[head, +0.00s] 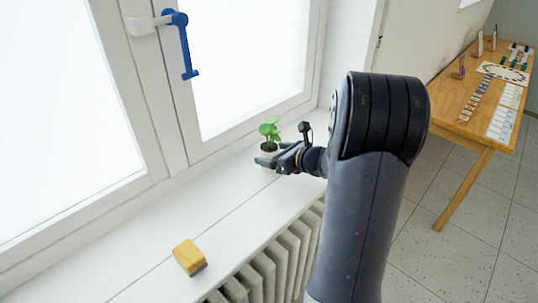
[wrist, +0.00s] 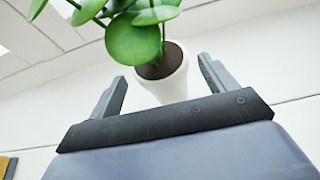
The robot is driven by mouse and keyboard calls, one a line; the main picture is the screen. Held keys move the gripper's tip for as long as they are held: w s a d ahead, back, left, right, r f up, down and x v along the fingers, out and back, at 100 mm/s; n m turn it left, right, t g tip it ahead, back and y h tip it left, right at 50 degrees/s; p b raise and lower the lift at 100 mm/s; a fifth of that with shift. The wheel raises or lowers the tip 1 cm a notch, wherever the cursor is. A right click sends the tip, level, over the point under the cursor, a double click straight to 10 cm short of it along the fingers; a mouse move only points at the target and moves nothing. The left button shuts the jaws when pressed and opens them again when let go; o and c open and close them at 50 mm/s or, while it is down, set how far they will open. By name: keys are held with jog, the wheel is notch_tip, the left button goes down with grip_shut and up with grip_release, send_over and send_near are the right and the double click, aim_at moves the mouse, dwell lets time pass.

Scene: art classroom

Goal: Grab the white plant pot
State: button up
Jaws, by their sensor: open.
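The white plant pot (wrist: 172,84) holds dark soil and a green plant with round leaves (wrist: 132,40). In the head view the plant (head: 269,130) stands on the white windowsill, and the pot is partly hidden by my gripper (head: 267,163). In the wrist view my gripper (wrist: 162,84) is open, with one finger on each side of the pot. Gaps show between the fingers and the pot. I cannot tell whether anything touches it. The pot's base is hidden behind the gripper body.
A yellow block with a dark underside (head: 189,257) lies on the windowsill (head: 225,225) nearer to me. The window frame (head: 175,125) with a blue handle (head: 183,45) rises behind. A radiator (head: 278,265) is below the sill. A wooden table (head: 462,125) with small items stands right.

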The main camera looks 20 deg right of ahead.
aim_at(265, 151)
jog(key=shift+p+x, duration=0.5)
jog(key=shift+x, duration=1.8)
jog(key=shift+d, duration=0.2)
jog(key=shift+c, duration=0.3)
jog(key=c, duration=1.2)
